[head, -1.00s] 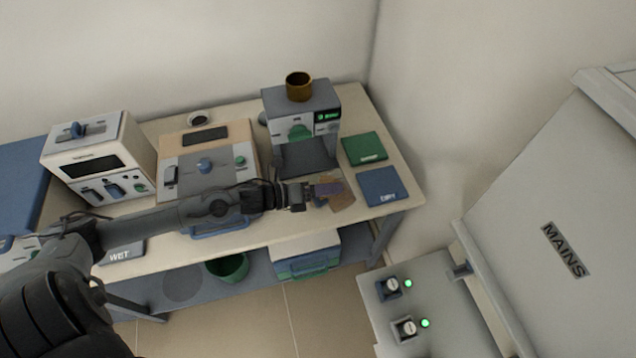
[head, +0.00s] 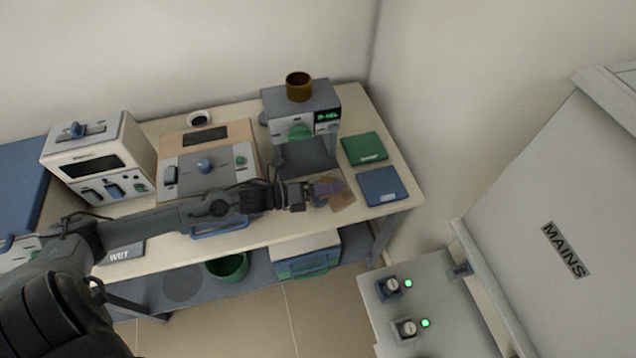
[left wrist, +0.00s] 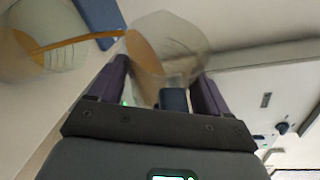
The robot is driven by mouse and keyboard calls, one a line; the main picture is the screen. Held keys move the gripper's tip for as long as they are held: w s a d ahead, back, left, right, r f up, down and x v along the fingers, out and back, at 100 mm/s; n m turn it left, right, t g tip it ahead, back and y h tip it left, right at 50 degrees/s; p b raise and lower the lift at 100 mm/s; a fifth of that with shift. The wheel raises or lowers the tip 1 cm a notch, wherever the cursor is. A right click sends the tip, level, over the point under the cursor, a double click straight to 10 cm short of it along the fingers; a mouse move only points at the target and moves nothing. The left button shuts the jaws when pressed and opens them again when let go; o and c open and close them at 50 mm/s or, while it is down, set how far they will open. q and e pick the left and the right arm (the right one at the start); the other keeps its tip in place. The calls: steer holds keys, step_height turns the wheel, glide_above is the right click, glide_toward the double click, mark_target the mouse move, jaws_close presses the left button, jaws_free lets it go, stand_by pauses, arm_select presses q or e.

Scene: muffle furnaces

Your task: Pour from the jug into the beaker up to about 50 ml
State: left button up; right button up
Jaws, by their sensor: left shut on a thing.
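My left gripper (head: 326,188) is shut on the jug, its purple fingers on either side of the dark handle (left wrist: 173,99). The clear jug (left wrist: 180,40) is tilted in the left wrist view and holds orange liquid. A thin orange stream (left wrist: 82,40) runs from its lip to the clear beaker (left wrist: 65,58) at the left, which has some orange liquid in it. In the head view the jug and beaker overlap as a brownish see-through patch (head: 343,196) just past the fingers. The beaker's markings cannot be read. My right gripper is not in view.
A machine (head: 290,103) with a brown cup (head: 299,86) on top stands behind the gripper. A green mat (head: 364,147) and a blue mat (head: 383,186) lie to the right. Other devices stand left on the bench. The bench's front edge is close.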

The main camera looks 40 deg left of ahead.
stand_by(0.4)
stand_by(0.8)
arm_select(q)
steer(key=shift+a, duration=0.1)
stand_by(2.0)
steer(key=shift+d+r+m+p, duration=0.2)
steer(key=shift+r+m+p, duration=0.1)
steer(key=shift+p, duration=0.25)
steer(key=shift+f+y, duration=0.1)
steer(key=shift+y, duration=0.2)
